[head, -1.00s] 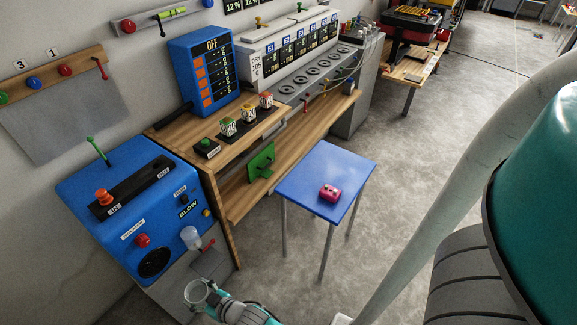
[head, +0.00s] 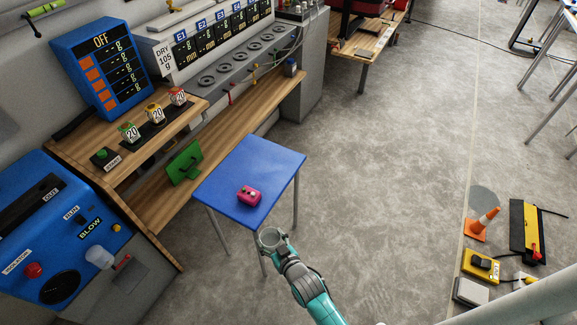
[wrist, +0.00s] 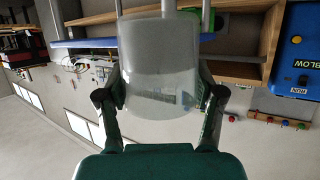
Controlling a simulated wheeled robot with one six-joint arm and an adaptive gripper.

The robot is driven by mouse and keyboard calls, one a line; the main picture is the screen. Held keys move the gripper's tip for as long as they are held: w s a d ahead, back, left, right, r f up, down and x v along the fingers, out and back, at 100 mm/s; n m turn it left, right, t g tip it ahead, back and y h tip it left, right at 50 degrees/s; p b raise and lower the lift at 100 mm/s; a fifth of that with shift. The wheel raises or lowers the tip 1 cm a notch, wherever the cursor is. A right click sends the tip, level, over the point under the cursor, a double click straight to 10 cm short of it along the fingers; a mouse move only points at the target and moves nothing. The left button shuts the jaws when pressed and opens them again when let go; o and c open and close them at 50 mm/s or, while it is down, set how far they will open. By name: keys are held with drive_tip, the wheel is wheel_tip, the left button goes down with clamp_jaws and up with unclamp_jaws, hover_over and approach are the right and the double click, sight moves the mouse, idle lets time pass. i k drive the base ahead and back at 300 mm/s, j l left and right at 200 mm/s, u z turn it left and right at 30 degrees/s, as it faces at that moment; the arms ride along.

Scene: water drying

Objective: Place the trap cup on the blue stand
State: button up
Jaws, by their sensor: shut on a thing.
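The trap cup (wrist: 160,65) is a clear, greyish cup. In the wrist view my gripper (wrist: 160,98) is shut around its sides. In the head view the cup (head: 268,237) shows as a pale ring at the end of my gripper (head: 274,247). The blue stand (head: 238,207) is a small blue-topped table on thin grey legs. My gripper and the cup appear just off its near right edge; their height against the top is hard to tell. The stand's blue edge also shows behind the cup in the wrist view (wrist: 85,43).
A wooden bench (head: 235,108) and a blue BLOW machine (head: 65,225) stand left. An orange cone (head: 485,222) and yellow box (head: 480,265) lie right. The middle floor is clear.

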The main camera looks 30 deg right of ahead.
sight(279, 163)
drive_tip(key=i+l+z, duration=0.15)
drive_tip(key=z, duration=0.3)
drive_tip(key=i+z, duration=0.4)
drive_tip(key=i+j+z, duration=0.1)
drive_tip(key=i+z, duration=0.15)
drive_tip(key=z, duration=0.2)
